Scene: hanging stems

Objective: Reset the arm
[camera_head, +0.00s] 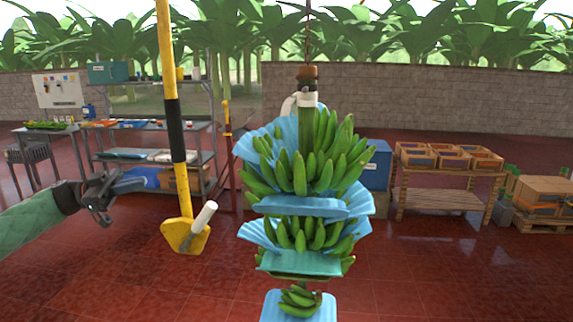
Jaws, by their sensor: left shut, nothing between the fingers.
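My left arm comes in from the left edge in a green sleeve. My left gripper (128,186) is shut and empty, pointing right in the air. It is left of the yellow and black pole and well apart from the banana stem. The banana stem (309,170) hangs upright in the middle from a hook fitting (307,80). It carries green bananas in tiers with blue sheets (305,207) between them. My right gripper is not in view.
A yellow pole (168,60) with a yellow foot (186,238) and a white-handled tool (203,217) stands near my left gripper. Behind are a metal shelf (150,158), a wooden rack with crates (450,170) and boxes (543,188). The red floor (430,285) at right front is clear.

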